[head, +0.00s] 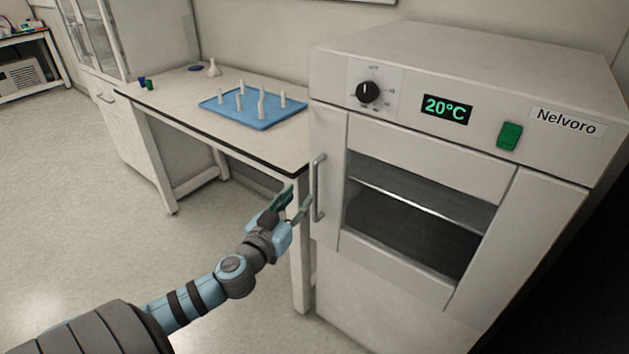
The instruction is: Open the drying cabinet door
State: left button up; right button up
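The drying cabinet (480,60) is a white box at the right with a dark display reading 20°C. Its door (425,155) has a dark window with a shelf behind it, and looks shut. A vertical metal bar handle (315,188) is at the door's left side. My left gripper (298,194) is just left of the handle, its two teal fingers apart and pointing up toward it. It looks open and empty. I cannot tell whether the right finger touches the handle. My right gripper is not in view.
A white table (180,97) stands left of the cabinet, its front edge close behind my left gripper. A blue tray (255,117) with several white pegs and a small flask (213,69) are on it. The floor (90,200) at the left is clear.

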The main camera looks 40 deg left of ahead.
aim_at(314, 179)
pick_arm(q)
jog(key=p+x, duration=0.1)
jog(key=x, duration=0.9)
jog(key=shift+p, duration=0.3)
jog(key=shift+c, duration=0.6)
jog(key=c, duration=0.6)
grip_shut()
